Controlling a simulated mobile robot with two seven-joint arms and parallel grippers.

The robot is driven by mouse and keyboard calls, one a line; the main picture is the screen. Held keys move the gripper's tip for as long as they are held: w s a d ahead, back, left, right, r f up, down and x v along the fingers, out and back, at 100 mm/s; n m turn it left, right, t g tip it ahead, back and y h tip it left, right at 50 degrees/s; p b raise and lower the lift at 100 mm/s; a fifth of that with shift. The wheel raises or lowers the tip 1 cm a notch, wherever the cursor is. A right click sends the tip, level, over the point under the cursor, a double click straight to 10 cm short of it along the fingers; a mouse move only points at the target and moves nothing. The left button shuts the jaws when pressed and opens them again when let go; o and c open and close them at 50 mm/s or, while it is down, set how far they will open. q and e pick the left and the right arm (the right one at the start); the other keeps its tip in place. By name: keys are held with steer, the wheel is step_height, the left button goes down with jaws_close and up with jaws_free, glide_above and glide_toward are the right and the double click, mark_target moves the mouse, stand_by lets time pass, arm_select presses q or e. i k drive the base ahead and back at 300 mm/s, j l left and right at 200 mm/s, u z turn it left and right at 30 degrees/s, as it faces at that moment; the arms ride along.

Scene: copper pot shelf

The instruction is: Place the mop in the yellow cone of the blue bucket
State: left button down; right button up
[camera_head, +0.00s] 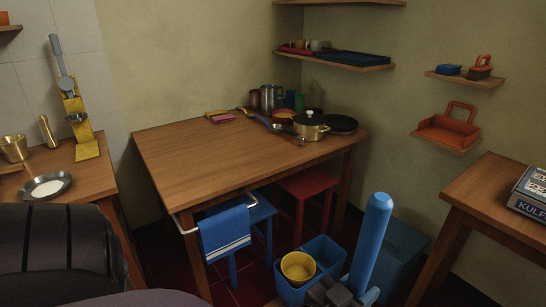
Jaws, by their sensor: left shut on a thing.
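The blue bucket (326,252) stands on the floor at the bottom centre, with the yellow cone (298,267) set in its left part. A thick blue upright handle (373,236), which I take to be the mop, rises just right of the bucket, tilted slightly right at the top. My left gripper (350,293) is at the bottom edge and shut on the mop handle's lower visible part. The mop's lower end is out of view, so I cannot tell what it touches. The cone's opening shows no mop in it. My right gripper is not in view.
A wooden table (190,160) with pots stands behind the bucket. A blue stool (252,222) and red stool (308,186) are under it. A blue bin (398,250) stands right of the mop, near another table (480,205). A towel (225,234) hangs from a rail.

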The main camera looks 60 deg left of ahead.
mark_target(298, 275)
steer(key=i+u, duration=0.1)
steer(key=u, duration=0.3)
steer(key=i+u, duration=0.15)
steer(key=u, duration=0.2)
steer(key=i+l, duration=0.1)
steer(key=i, duration=0.85)
